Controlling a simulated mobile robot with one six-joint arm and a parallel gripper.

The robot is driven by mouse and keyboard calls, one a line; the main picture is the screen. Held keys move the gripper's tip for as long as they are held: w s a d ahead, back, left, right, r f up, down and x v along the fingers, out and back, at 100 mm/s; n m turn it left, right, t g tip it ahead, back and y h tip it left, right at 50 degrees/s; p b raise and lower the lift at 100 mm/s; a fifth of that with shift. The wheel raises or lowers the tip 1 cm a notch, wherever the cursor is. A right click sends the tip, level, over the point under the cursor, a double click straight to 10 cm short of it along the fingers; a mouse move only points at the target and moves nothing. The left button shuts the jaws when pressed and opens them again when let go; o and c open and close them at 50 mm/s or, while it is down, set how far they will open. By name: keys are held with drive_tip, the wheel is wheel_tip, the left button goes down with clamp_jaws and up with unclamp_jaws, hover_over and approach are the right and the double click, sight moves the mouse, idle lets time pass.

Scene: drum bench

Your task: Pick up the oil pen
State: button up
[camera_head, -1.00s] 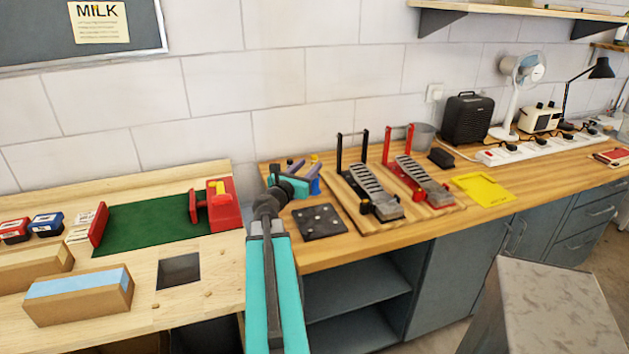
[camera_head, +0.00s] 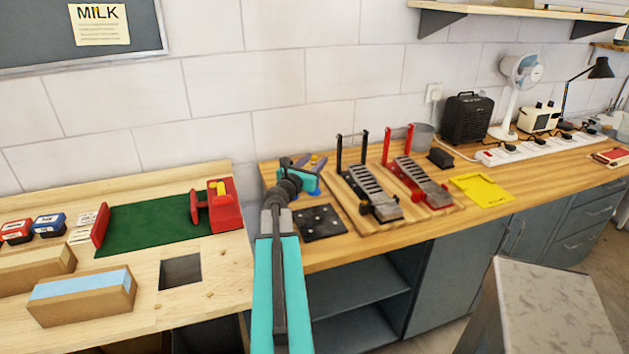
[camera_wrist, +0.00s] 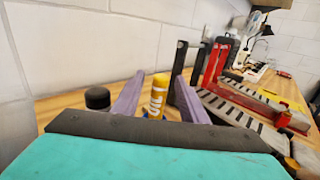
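The oil pen (camera_wrist: 158,93) is an upright yellow cylinder with white lettering in the middle of the wrist view. A blue part shows at its foot. My gripper (camera_head: 309,163) is over the back left of the wooden bench, its purple fingers spread. In the wrist view one finger stands on each side of the pen, with a gap showing on the left; the pen looks to be between or just beyond them. The fingers are open and not closed on it. In the head view my arm hides the pen.
A black-capped thing (camera_wrist: 97,98) stands left of the left finger. A black pedal (camera_head: 366,184) and a red pedal (camera_head: 413,172) on boards stand to the right. A dark square plate (camera_head: 319,222) lies in front. The tiled wall is close behind.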

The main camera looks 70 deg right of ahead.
idle(0.4)
drive_tip(key=c, duration=0.8)
drive_tip(key=shift+r, duration=0.15)
